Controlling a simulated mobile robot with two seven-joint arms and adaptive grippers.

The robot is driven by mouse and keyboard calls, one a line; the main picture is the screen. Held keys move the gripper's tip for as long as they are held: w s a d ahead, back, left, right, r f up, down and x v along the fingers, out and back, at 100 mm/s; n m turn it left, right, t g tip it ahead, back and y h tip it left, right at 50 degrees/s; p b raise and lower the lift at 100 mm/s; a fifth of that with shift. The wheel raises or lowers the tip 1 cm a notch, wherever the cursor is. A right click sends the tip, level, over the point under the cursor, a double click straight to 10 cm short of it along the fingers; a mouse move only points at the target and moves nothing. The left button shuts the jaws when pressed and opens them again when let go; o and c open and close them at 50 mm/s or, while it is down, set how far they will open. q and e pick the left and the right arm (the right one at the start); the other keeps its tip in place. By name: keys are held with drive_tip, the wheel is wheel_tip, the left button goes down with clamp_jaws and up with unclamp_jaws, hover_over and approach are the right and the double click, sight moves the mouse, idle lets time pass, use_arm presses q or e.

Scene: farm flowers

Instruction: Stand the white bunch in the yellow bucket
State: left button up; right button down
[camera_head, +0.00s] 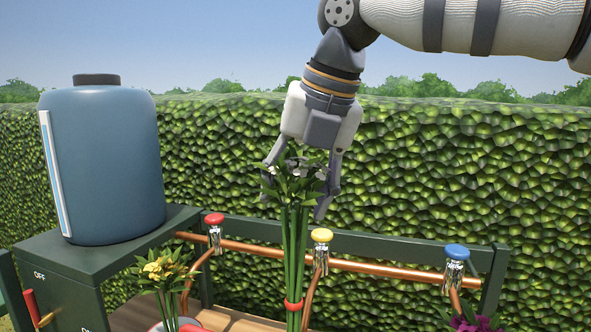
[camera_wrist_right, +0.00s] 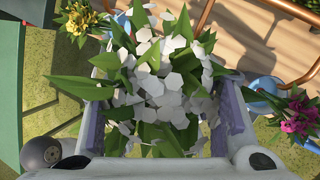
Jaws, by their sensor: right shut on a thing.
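The white bunch (camera_head: 297,235) has long green stems, dark leaves and small white heads, with a red tie low on the stems. It hangs upright below my right gripper (camera_head: 293,200), which is shut on it near the top, a finger on each side. In the right wrist view the white heads and leaves (camera_wrist_right: 160,85) fill the space between the fingers (camera_wrist_right: 165,125). The lower ends of the stems run out of the head view. No yellow bucket can be made out in either view. My left gripper is not in view.
A copper pipe (camera_head: 370,267) carries a red tap (camera_head: 213,219), a yellow tap (camera_head: 321,235) and a blue tap (camera_head: 456,251). A blue tank (camera_head: 105,165) stands left. Yellow flowers (camera_head: 160,270) are at lower left, magenta flowers (camera_head: 472,323) at lower right. A hedge stands behind.

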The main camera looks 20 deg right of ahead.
drive_tip(key=shift+f, duration=8.9)
drive_tip(key=c, duration=0.6)
unclamp_jaws()
approach(296, 300)
drive_tip(key=shift+w+d+r, duration=0.25)
drive_tip(key=shift+w+d, duration=0.05)
drive_tip(key=shift+w, duration=0.15)
